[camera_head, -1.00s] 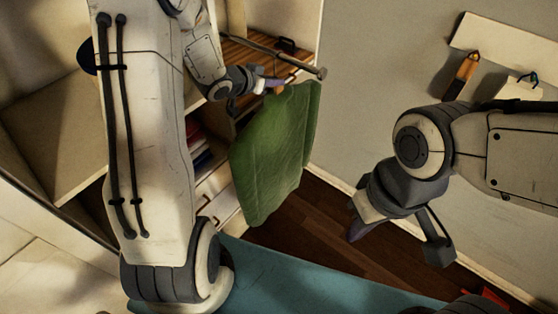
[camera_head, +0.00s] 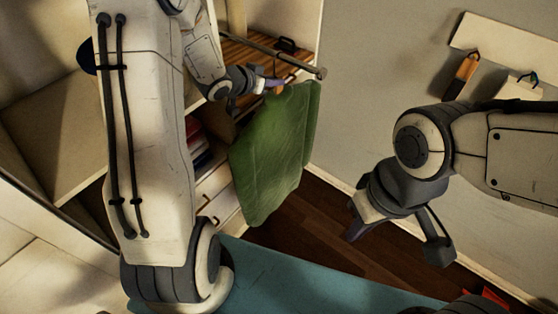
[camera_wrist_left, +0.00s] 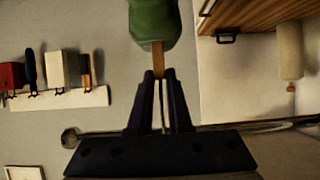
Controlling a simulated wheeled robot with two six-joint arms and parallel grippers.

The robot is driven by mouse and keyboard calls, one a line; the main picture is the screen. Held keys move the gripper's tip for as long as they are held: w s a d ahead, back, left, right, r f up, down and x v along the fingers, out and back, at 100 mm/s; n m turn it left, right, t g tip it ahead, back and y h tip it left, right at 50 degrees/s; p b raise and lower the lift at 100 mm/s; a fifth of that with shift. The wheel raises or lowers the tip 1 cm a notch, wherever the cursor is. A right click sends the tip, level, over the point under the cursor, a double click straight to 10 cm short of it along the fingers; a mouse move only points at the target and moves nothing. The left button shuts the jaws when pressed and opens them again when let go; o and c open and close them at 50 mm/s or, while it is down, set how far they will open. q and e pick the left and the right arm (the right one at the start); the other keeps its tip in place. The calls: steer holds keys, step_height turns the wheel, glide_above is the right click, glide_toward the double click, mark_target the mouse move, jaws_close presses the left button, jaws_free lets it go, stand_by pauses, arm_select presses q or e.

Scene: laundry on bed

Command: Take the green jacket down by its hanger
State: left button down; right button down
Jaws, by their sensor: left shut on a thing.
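The green jacket (camera_head: 272,155) hangs beside the open wardrobe in the head view. Its top shows in the left wrist view (camera_wrist_left: 153,20). My left gripper (camera_head: 270,84) is at the jacket's top.
A metal rail (camera_head: 300,63) sticks out of the wardrobe above the jacket, and shows behind the fingers in the wrist view (camera_wrist_left: 95,136). A wall rack (camera_head: 508,42) holds several hanging items. A teal surface (camera_head: 300,278) lies below. Dark floor (camera_head: 335,230) is clear.

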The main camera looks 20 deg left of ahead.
stand_by(0.3)
arm_select(q)
steer(key=shift+r, duration=0.2)
steer(key=shift+w, duration=0.1)
